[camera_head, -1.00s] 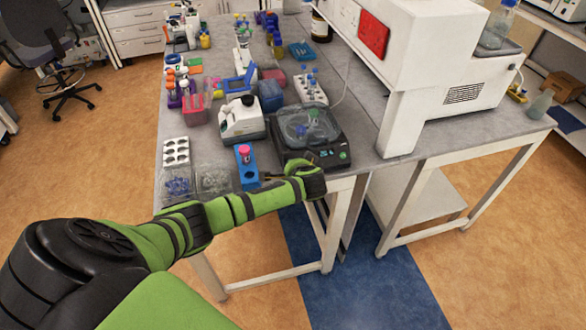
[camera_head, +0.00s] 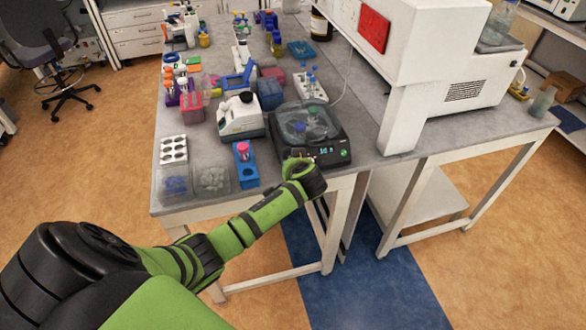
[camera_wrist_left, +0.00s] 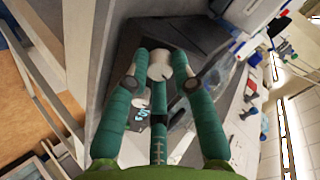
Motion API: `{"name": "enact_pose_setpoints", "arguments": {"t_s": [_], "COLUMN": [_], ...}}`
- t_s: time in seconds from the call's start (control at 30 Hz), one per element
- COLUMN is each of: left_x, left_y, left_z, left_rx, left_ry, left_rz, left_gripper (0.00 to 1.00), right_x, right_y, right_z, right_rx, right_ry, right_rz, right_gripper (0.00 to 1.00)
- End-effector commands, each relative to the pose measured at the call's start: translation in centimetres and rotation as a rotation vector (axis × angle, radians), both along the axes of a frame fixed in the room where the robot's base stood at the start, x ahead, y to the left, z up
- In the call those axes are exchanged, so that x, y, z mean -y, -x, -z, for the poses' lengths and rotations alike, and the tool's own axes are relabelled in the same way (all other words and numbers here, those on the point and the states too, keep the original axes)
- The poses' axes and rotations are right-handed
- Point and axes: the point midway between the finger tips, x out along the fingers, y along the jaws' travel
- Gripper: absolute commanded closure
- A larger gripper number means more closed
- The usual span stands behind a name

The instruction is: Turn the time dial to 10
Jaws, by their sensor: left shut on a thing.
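The black centrifuge (camera_head: 337,130) with a clear round lid stands at the front edge of the bench. Its front panel has a small lit display (camera_head: 327,151), with digits too small to read surely, and a green-marked control (camera_head: 344,153) at the right. My left gripper (camera_head: 291,162) is at the left part of this panel. In the left wrist view, the fingers of my left gripper (camera_wrist_left: 159,62) are shut around a pale round knob (camera_wrist_left: 159,68), which looks like the time dial. In the head view that dial is hidden by the gripper. My right gripper is not in view.
A blue tube holder (camera_head: 246,172), clear boxes (camera_head: 214,180) and a white rack (camera_head: 173,149) stand left of the centrifuge. A large white machine (camera_head: 430,70) stands to the right.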

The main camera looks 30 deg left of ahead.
Motion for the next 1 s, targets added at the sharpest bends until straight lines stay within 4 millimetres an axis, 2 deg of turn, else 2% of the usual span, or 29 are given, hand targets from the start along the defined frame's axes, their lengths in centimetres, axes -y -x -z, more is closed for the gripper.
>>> {"name": "enact_pose_setpoints", "arguments": {"t_s": [0.03, 0.5, 1.0], "left_x": [0.1, 0.2, 0.2], "left_y": [0.3, 0.4, 0.4], "left_z": [0.8, 0.9, 0.8], "left_rx": [0.018, 0.216, 0.268], "left_ry": [0.028, 0.200, 0.247], "left_rz": [-0.031, -0.231, -0.287], "left_gripper": [1.00, 1.00, 1.00], "right_x": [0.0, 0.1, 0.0], "right_y": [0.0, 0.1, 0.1], "right_z": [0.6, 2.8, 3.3], "right_rx": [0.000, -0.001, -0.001], "right_ry": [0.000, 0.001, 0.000], "right_rz": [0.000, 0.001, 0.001], "right_gripper": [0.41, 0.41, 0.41]}}
